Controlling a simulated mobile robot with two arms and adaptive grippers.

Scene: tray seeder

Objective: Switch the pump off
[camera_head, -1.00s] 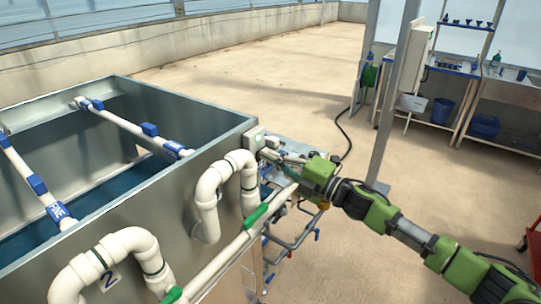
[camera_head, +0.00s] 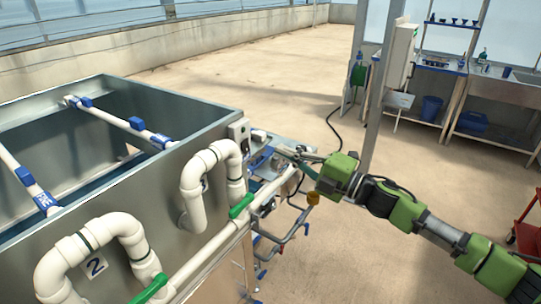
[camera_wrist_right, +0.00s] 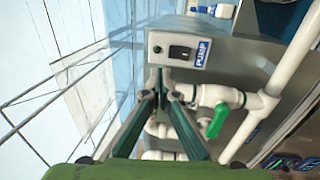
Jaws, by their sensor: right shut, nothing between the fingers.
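The pump switch box (camera_head: 239,131) is a small pale box on the corner of the metal tank. In the right wrist view the box (camera_wrist_right: 158,48) carries a dark rocker switch (camera_wrist_right: 180,53) beside a blue and white PUMP label (camera_wrist_right: 202,53). I cannot tell which way the rocker is set. My right gripper (camera_head: 281,150) is shut and empty, to the right of the box and apart from it. In the right wrist view its fingertips (camera_wrist_right: 158,76) meet just below the box in the picture. My left gripper is not in view.
White pipes (camera_head: 198,170) with green valve handles (camera_head: 241,206) run along the tank (camera_head: 150,200). A grey post (camera_head: 378,110) stands behind my right arm. Benches (camera_head: 440,68) stand at the back right. The floor beyond the tank is mostly clear.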

